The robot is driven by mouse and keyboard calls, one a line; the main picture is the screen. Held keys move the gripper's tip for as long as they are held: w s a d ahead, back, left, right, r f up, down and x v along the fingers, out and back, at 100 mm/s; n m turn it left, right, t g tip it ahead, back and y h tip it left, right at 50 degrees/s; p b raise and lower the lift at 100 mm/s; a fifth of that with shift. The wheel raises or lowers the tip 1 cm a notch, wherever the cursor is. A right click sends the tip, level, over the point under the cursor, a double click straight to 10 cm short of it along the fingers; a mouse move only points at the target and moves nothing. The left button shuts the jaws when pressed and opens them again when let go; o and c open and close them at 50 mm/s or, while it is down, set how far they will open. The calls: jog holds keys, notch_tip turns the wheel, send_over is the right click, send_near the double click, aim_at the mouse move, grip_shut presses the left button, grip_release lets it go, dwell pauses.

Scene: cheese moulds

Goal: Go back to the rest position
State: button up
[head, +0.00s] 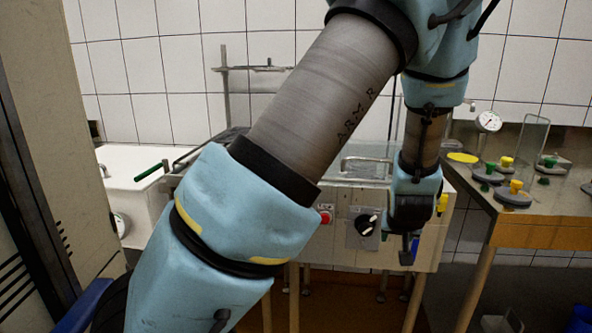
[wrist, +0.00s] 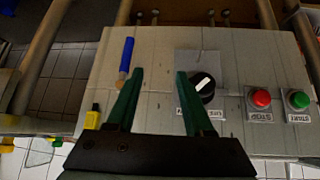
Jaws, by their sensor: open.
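My gripper (head: 408,252) hangs fingers-down in front of the white front panel of the vat, right of the black knob (head: 366,224) in the head view. In the wrist view my gripper (wrist: 159,74) has its two green fingers spread with nothing between them. The black knob (wrist: 204,87) with a white pointer mark lies just right of the right finger there; I cannot tell the gap in depth. The fingers are hard to make out in the head view.
A red button (wrist: 261,98) and a green button (wrist: 298,99) sit beside the knob. A blue-and-orange item (wrist: 126,58) and a yellow item (wrist: 92,117) are on the panel's other side. A wooden table (head: 545,232) with weights (head: 514,193) and a gauge (head: 488,122) stands at right.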

jog(key=a+r+n+g+y+p, duration=0.15)
jog(key=a+r, duration=0.25)
jog(key=a, duration=0.6)
jog(key=a+r+g+h+p, duration=0.1)
jog(key=a+r+g, duration=0.15)
jog(key=a, duration=0.65)
jog(key=s+a+r+y, duration=0.1)
jog(key=s+a+r, duration=0.1)
jog(key=s+a, duration=0.2)
jog(key=s+a+r+n+g+y+p, duration=0.1)
jog(key=s+a+r, duration=0.2)
jog(key=a, duration=0.7)
jog(key=shift+s+a+g, duration=0.3)
jog(key=shift+s+a, duration=0.05)
jog(key=shift+s, duration=0.6)
